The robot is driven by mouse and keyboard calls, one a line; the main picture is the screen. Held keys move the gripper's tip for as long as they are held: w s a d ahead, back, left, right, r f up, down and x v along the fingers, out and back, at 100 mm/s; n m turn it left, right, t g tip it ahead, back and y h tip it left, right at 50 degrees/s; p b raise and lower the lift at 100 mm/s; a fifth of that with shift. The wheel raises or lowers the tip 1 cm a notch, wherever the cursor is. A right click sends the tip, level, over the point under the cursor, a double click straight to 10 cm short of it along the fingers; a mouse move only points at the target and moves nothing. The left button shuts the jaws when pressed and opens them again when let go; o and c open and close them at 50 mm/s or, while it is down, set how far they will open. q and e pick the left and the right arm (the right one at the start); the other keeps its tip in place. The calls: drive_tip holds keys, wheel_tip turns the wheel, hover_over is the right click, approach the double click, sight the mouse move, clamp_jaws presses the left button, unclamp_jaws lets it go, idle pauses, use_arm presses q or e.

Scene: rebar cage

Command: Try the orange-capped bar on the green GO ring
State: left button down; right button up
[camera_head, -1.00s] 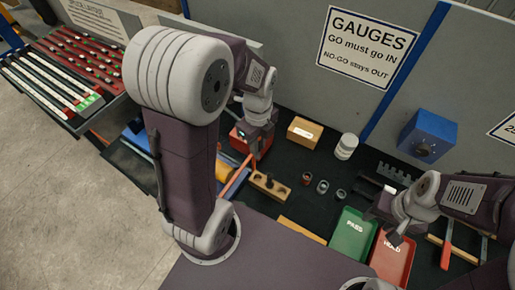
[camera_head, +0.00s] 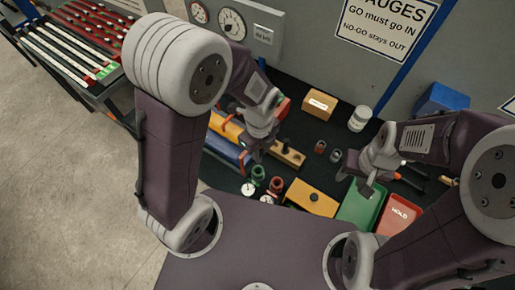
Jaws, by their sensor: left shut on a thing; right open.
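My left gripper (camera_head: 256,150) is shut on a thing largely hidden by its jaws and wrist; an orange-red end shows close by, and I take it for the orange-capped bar. It is above the mat, at the left end of the wooden block. A green ring (camera_head: 258,173), which looks like the GO ring, stands just below it in the picture, apart from the jaws. A red ring (camera_head: 276,184) stands to its right. My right gripper (camera_head: 355,184) is open and empty, above the left side of the green tray.
A wooden block (camera_head: 290,155) with dark pegs, a yellow-brown block (camera_head: 312,197) and small dark rings (camera_head: 320,147) lie on the black mat. A green tray (camera_head: 362,207) and red HOLD tray (camera_head: 402,212) are at right. A cardboard box (camera_head: 319,104) and white jar (camera_head: 360,118) stand behind.

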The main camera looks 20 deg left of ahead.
sight(258, 163)
use_arm(q)
wheel_tip(258, 163, down, 5)
drive_tip(key=b, duration=0.4)
drive_tip(key=shift+f, duration=0.2)
drive_tip(key=shift+s+f, duration=0.1)
drive_tip(key=shift+f, duration=0.1)
drive_tip(key=shift+a, duration=0.15)
drive_tip(key=shift+s, duration=0.15)
use_arm(e)
drive_tip(key=f, duration=0.4)
drive_tip(key=shift+s+a+f, duration=0.1)
drive_tip(key=shift+s+a, duration=0.05)
drive_tip(key=shift+s, duration=0.15)
drive_tip(key=shift+w, duration=0.15)
drive_tip(key=shift+r, duration=0.25)
use_arm(q)
drive_tip(key=shift+f, duration=0.2)
use_arm(e)
drive_tip(key=shift+f, duration=0.2)
